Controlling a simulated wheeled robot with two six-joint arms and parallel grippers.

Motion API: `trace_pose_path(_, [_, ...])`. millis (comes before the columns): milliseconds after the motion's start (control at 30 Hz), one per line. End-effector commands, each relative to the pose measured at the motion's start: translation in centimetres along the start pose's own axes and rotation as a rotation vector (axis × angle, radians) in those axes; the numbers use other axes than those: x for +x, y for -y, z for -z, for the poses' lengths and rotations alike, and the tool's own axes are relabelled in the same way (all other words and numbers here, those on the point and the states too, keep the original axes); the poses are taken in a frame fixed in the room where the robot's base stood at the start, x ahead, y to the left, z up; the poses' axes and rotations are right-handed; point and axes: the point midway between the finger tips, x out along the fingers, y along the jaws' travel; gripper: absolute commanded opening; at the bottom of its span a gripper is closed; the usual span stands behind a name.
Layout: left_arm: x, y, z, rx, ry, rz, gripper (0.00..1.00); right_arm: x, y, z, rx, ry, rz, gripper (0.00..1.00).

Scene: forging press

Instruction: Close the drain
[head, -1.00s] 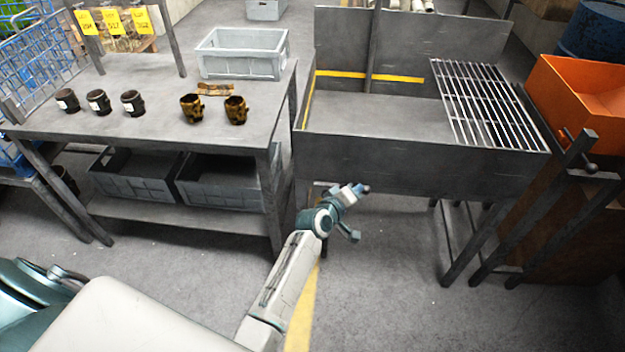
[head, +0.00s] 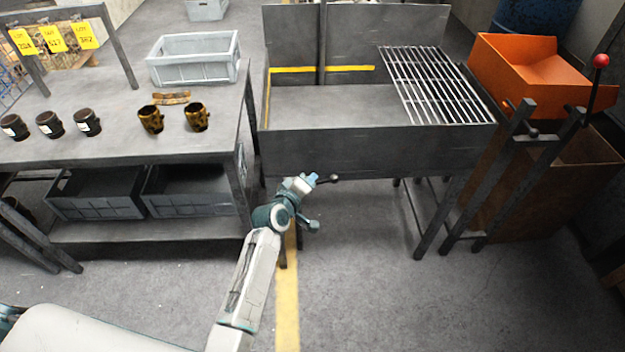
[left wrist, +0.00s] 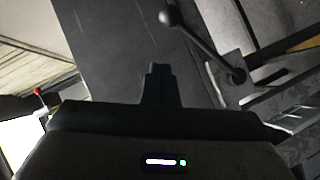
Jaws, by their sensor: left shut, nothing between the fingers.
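A grey metal tank (head: 380,150) with a slatted rack over its right part stands at the centre right. A dark lever with a ball knob (head: 333,178) shows under its front wall; I take it for the drain lever. In the left wrist view the lever's rod (left wrist: 205,45) runs from the knob at the top to a round pivot. My left gripper (head: 311,180) is shut and empty, in front of the tank close to the knob. Its shut fingers (left wrist: 158,85) appear apart from the lever in the left wrist view. The drain opening is hidden. My right gripper is out of view.
A workbench (head: 110,100) on the left holds several mugs and a grey crate (head: 193,72). An orange bin (head: 540,75) and a red-knobbed lever (head: 600,62) stand at the right. The floor (head: 370,300) in front of the tank is clear.

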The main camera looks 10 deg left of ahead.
Motion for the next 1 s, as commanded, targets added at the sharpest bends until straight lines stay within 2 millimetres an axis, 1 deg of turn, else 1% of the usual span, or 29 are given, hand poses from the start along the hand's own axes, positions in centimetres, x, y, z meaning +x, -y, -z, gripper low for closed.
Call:
trace_pose_path(33, [-1.4, 0.2, -0.2, 0.000, 0.000, 0.003, 0.00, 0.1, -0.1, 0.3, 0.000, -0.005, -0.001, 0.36])
trace_pose_path(200, [-4.9, 0.0, -0.1, 0.001, 0.000, 0.002, 0.00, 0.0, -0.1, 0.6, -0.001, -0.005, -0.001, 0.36])
trace_pose_path(300, [-6.5, -0.1, -0.1, 0.001, -0.001, 0.002, 0.00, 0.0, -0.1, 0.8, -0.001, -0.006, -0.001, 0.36])
trace_pose_path(400, [-7.5, -0.2, -0.1, 0.000, 0.000, 0.002, 0.00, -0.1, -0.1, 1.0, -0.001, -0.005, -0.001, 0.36])
trace_pose_path(567, [-8.3, -0.3, -0.1, 0.000, 0.000, 0.002, 0.00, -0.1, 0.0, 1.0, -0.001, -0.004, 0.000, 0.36])
trace_pose_path(1000, [-8.3, -0.3, -0.1, 0.000, 0.000, 0.001, 0.00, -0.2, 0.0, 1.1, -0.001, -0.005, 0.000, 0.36])
